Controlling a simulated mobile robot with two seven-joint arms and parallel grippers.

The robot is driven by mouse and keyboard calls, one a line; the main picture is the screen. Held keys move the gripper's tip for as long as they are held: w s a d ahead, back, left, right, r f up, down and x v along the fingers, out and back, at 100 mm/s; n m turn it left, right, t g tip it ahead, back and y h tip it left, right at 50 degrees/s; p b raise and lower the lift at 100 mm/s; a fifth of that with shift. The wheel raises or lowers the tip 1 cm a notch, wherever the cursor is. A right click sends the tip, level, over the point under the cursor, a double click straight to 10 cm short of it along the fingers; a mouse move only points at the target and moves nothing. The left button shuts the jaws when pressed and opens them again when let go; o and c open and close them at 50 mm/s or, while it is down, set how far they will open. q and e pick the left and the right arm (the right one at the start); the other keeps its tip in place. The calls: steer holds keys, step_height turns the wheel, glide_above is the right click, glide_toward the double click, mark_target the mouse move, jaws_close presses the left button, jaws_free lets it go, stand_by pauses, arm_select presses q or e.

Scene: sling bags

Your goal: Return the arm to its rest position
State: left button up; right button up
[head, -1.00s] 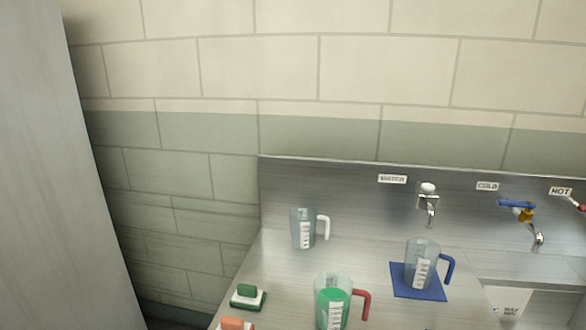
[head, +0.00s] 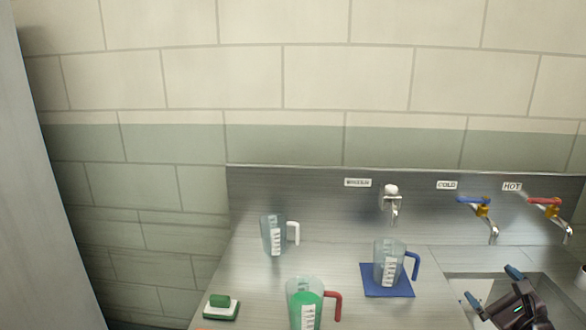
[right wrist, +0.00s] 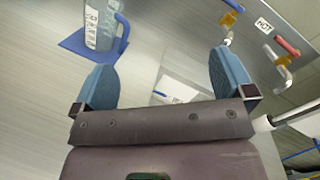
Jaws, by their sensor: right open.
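My right gripper (head: 494,287) is at the lower right of the head view, over the sink area and apart from the jugs. Its two blue fingers are spread and empty, as they also are in the right wrist view (right wrist: 160,85). My left gripper is not in view. A clear jug with a blue handle (head: 388,264) stands upright on a blue mat (head: 398,292), to the left of my right gripper. It also shows at the top left of the right wrist view (right wrist: 100,25).
A white-handled jug (head: 272,236) and a red-handled jug with green contents (head: 304,306) stand on the steel counter (head: 345,250). A green sponge block (head: 221,307) lies at left. Taps with blue (head: 473,199) and red (head: 546,201) levers project above the sink.

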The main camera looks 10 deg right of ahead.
steer(key=w+d+r+n+y, duration=0.1)
steer(key=w+d+r+n, duration=0.1)
steer(key=d+r+n, duration=0.45)
steer(key=s+a+f+n+g+h, duration=0.1)
steer(key=s+a+f+n+g, duration=0.35)
steer(key=s+f+n, duration=0.9)
steer(key=s+a+f+n+g, duration=0.3)
steer(key=s+a+f+n, duration=0.3)
steer(key=f+n, duration=0.9)
steer(key=a+f+m+t, duration=0.1)
steer(key=a+m, duration=0.3)
steer(key=a, duration=1.5)
steer(key=shift+s+a+m, duration=0.15)
steer(key=shift+s+m, duration=0.05)
steer(key=shift+m, duration=0.2)
